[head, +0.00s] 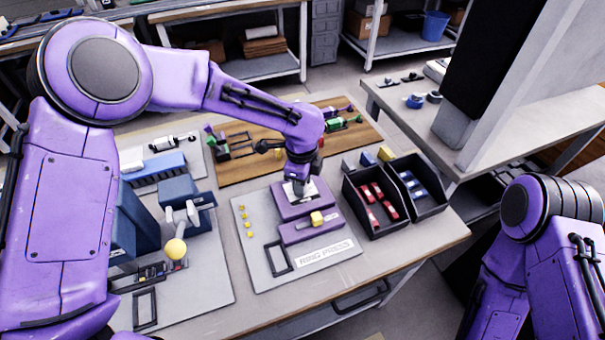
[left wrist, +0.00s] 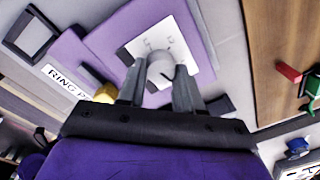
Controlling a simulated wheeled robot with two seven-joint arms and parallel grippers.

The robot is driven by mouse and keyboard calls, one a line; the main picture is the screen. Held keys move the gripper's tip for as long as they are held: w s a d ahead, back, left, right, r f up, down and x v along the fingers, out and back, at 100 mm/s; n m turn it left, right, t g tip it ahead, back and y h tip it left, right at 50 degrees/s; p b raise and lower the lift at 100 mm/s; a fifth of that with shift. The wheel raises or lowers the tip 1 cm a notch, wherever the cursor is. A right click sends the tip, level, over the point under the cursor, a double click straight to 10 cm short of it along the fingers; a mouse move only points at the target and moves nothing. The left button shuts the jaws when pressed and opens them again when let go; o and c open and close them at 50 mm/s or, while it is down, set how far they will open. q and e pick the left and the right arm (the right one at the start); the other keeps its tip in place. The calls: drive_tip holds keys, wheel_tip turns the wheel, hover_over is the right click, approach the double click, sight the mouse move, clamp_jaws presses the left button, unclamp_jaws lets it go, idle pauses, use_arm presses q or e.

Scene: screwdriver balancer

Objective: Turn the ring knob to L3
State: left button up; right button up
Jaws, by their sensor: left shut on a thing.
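The ring knob (left wrist: 160,68) is a grey round knob on a white marked plate (left wrist: 176,38), set on a purple block of the ring press. My left gripper (left wrist: 160,80) is shut on the knob, one finger on each side, in the left wrist view. In the head view my left gripper (head: 298,186) reaches down onto the white plate and hides most of the knob. A dark pointer line shows on the knob, but the plate's marks are too small to read. My right arm is at the right edge of the head view; its gripper is out of frame.
A yellow knob (head: 316,218) sits on the lower purple block near the "RING PRESS" label (head: 326,255). Black bins with red (head: 366,224) and blue parts stand to the right. A wooden board (head: 232,176) lies behind, and a blue device (head: 183,192) stands left.

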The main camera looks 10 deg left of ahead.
use_arm(q)
drive_tip(key=n+p, duration=0.4)
drive_tip(key=shift+w+r+n+p, duration=0.1)
drive_tip(key=shift+r+n+p, duration=0.2)
drive_tip(key=shift+p, duration=0.1)
drive_tip(key=shift+f+n+p, duration=0.1)
drive_tip(key=shift+n+p, duration=0.8)
drive_tip(key=shift+n, duration=0.2)
drive_tip(key=shift+f+n+p, duration=0.1)
drive_tip(key=shift+n+p, duration=0.45)
drive_tip(key=shift+n, duration=0.45)
drive_tip(key=shift+w, duration=0.1)
drive_tip(key=o, duration=1)
drive_tip(key=shift+f, duration=0.1)
drive_tip(key=shift+o, duration=0.2)
wheel_tip(320, 180, up, 11)
drive_tip(key=b, duration=0.1)
drive_tip(key=shift+s+d+f+b, duration=0.2)
drive_tip(key=shift+s+b, duration=0.05)
drive_tip(key=shift+b, duration=0.15)
